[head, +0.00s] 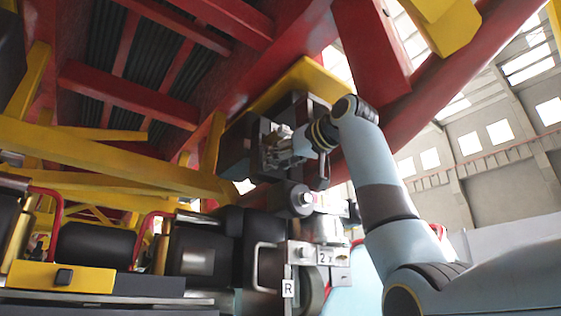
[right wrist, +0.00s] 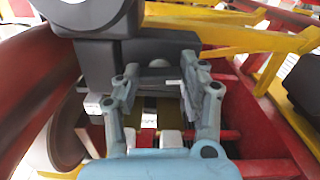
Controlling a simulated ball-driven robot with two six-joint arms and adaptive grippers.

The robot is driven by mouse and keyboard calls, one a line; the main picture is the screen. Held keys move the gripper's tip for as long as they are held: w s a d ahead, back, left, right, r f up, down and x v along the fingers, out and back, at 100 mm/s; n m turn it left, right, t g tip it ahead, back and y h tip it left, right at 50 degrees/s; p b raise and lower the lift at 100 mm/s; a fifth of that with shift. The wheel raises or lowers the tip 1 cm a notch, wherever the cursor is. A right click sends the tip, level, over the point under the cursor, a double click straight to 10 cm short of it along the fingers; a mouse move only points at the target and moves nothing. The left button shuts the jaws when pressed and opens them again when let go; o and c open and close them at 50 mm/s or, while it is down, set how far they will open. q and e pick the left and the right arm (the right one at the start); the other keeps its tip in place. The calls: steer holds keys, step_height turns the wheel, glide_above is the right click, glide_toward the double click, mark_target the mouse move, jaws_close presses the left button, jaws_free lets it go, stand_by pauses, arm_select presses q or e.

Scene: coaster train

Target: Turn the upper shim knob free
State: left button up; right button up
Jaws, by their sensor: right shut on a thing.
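My right gripper (head: 279,150) reaches up to a dark grey block assembly under the red and yellow track frame. In the right wrist view its two blue-grey fingers (right wrist: 162,88) stand apart on both sides of a small grey part, the upper shim knob as far as I can tell (right wrist: 158,72). A small pale pin sticks out beside it. The gripper is shut on this part. In the head view the fingers and the dark blocks mostly hide the knob. The dark block (head: 238,145) sits left of the gripper. My left gripper is not in view.
A grey roller (head: 298,198) sits just below the gripper. The coaster car with black seats (head: 95,245) and plates marked R and 2x (head: 333,257) stands lower down. Red beams (head: 220,65) and yellow beams crowd the space above and left.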

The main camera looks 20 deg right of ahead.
steer(key=shift+n+b, duration=0.8)
steer(key=shift+n, duration=6.8)
steer(key=shift+f, duration=0.1)
steer(key=o, duration=0.9)
steer(key=shift+s+a, duration=0.1)
steer(key=v, duration=1.2)
